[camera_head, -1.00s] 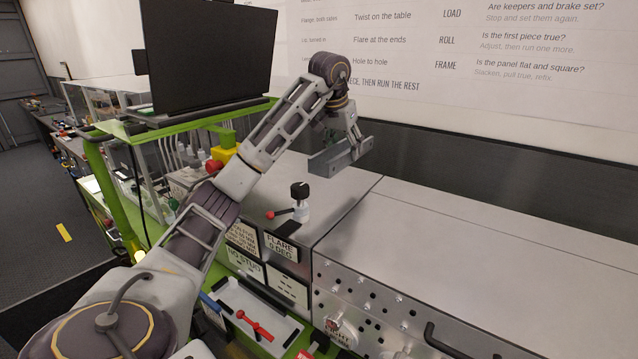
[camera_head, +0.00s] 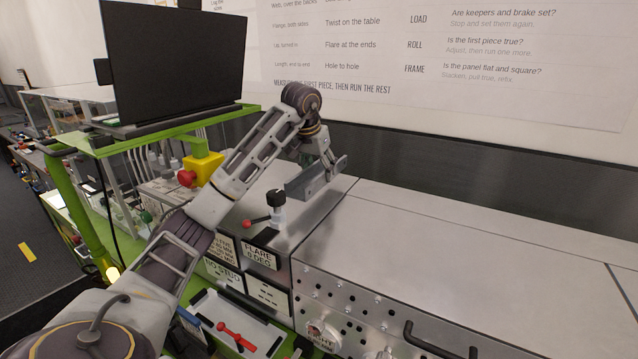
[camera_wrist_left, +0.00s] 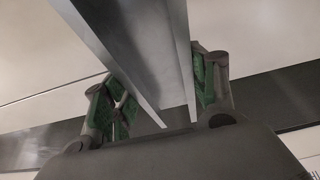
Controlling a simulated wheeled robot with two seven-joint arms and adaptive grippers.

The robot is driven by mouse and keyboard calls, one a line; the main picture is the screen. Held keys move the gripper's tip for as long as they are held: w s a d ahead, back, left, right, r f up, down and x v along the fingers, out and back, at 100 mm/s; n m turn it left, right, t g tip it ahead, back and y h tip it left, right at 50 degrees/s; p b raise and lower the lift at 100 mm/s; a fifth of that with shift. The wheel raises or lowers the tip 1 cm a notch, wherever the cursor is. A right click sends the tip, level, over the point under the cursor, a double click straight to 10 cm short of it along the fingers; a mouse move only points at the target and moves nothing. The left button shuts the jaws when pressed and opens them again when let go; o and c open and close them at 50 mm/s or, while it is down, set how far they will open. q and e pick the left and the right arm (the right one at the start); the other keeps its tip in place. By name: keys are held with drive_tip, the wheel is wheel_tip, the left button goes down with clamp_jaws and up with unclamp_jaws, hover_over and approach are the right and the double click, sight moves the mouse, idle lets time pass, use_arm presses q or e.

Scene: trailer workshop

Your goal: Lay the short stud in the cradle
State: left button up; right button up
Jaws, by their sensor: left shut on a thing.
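My left gripper (camera_head: 318,166) is shut on a short grey metal channel, the stud (camera_head: 303,184). It holds the stud in the air above the grey machine top, near the back wall. In the left wrist view the stud (camera_wrist_left: 150,45) runs up between the green-padded fingers (camera_wrist_left: 165,95), its open side showing. The stud looks clear of the machine top, though the gap is hard to judge. I cannot make out a cradle for certain. My right gripper is not in view.
A black knob on a post with a red-tipped lever (camera_head: 277,205) stands on the machine top just below the stud. A black monitor (camera_head: 175,60) and a yellow box with a red button (camera_head: 200,168) are to the left. The long metal top (camera_head: 450,240) at the right is bare.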

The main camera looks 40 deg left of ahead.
sight(319, 194)
use_arm(q)
drive_tip(key=shift+f, duration=0.55)
drive_tip(key=shift+f, duration=0.75)
drive_tip(key=shift+f+p, duration=0.4)
drive_tip(key=shift+f, duration=0.65)
drive_tip(key=shift+f, duration=0.2)
drive_tip(key=o, duration=1.2)
